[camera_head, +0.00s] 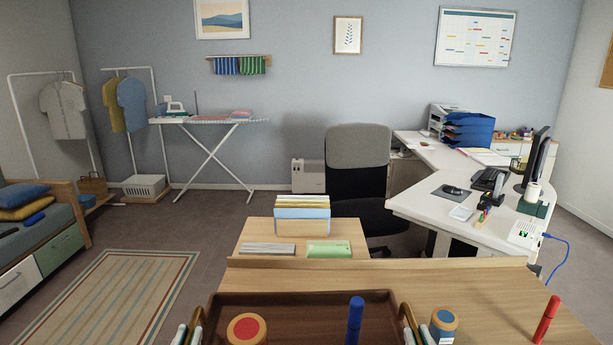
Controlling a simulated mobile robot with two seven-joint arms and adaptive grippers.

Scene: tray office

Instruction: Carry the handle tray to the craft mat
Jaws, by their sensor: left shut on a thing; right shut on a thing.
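The handle tray (300,302) is dark brown and shows at the bottom edge of the head view, over the near wooden table. A jar with a red lid (247,328) and an upright blue marker (355,320) stand in it. My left gripper (188,336) is shut on the tray's left handle. My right gripper (419,336) is shut on its right handle. Both grippers are cut off by the frame's lower edge. The tray's near side is out of view, and I cannot tell whether it touches the table. I cannot make out a craft mat.
Beyond are a lower wooden surface with a file holder (302,212), an office chair (358,150) and a white desk (420,205).

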